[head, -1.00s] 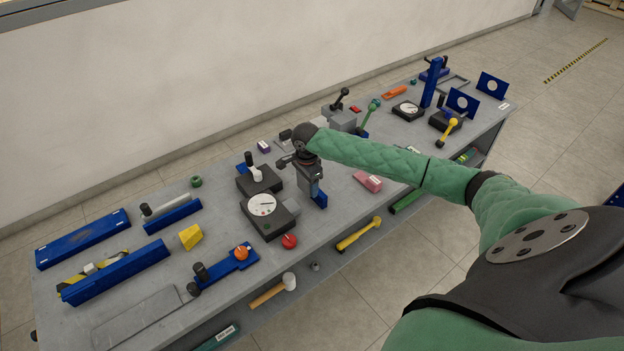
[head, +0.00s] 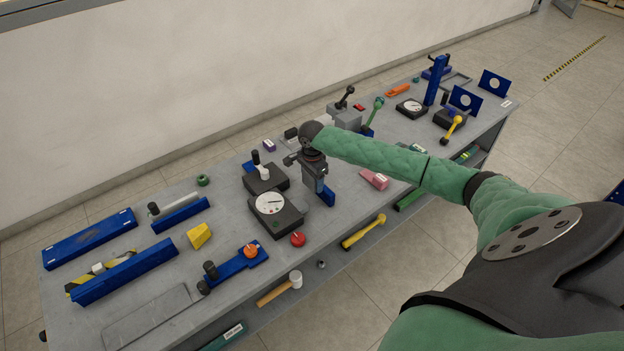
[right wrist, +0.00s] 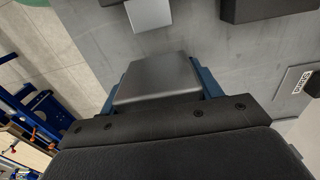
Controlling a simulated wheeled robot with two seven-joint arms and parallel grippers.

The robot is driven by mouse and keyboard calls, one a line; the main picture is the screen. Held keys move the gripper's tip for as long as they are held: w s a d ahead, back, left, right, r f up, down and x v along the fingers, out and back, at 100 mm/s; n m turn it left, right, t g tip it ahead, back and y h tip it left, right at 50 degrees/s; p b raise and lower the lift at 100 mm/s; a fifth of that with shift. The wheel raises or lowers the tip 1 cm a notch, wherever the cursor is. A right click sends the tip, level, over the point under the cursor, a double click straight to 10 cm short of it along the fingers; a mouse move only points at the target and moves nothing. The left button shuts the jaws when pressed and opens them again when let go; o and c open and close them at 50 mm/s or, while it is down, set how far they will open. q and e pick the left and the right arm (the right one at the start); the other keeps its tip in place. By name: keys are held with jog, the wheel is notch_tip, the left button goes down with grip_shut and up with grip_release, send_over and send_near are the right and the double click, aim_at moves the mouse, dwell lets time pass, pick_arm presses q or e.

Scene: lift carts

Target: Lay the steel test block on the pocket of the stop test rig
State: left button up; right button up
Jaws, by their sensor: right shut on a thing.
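My right gripper (head: 322,192) points down over the middle of the grey bench, to the right of a black box with a white dial. In the right wrist view it is shut on the steel test block (right wrist: 158,80), a plain dark grey block between the blue fingers. The bench top shows beyond the block. The block is hard to make out in the head view, where the gripper hides it. I cannot tell which bench fixture is the stop test rig, and its pocket is not clearly visible. My left gripper is not in view.
The dial box (head: 276,212) and a red knob (head: 298,239) stand left of the gripper. A pink wedge (head: 374,180) lies to its right. A grey lever unit (head: 345,117) stands behind. Blue rails (head: 125,270) and a yellow wedge (head: 199,235) occupy the left end.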

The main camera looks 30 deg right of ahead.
jog(key=shift+d+r+p, duration=0.1)
jog(key=shift+r+p, duration=0.15)
jog(key=shift+p, duration=0.35)
jog(key=shift+f, duration=0.6)
jog(key=b, duration=0.1)
send_over(313, 202)
jog(key=shift+w+f, duration=0.1)
jog(key=shift+f, duration=3.4)
jog(key=shift+f, duration=0.55)
jog(key=o, duration=1.5)
jog(key=shift+f, duration=0.1)
